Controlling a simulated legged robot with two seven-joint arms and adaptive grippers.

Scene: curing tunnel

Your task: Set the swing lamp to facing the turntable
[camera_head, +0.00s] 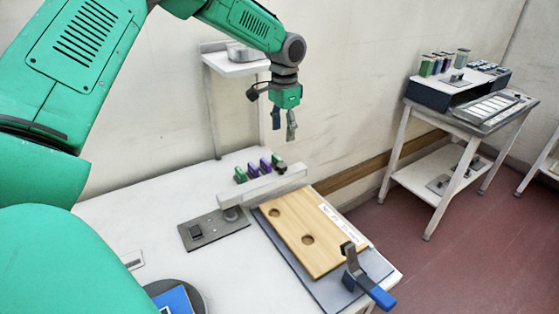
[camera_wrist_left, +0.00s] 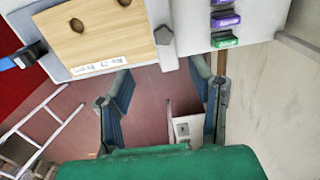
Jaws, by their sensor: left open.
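The swing lamp is a pale grey bar (camera_head: 262,188) on a round pivot above a dark base plate (camera_head: 205,231). From the pivot it points right and back, past the wooden board's far edge. The turntable (camera_head: 201,304), a dark disc bearing a blue item, is partly cut off at the bottom edge, mostly behind my green arm. The bar points away from it. My left gripper (camera_head: 284,127) hangs above and behind the bar's far end, open, empty and apart from it. In the left wrist view its two fingers (camera_wrist_left: 160,78) are spread. My right gripper is not in view.
A wooden board (camera_head: 310,235) with holes lies beside the lamp, near a blue-handled clamp (camera_head: 368,282). Several green and purple blocks (camera_head: 253,168) stand behind the bar. A wall shelf (camera_head: 235,64) is behind my gripper. A side table (camera_head: 480,120) stands right.

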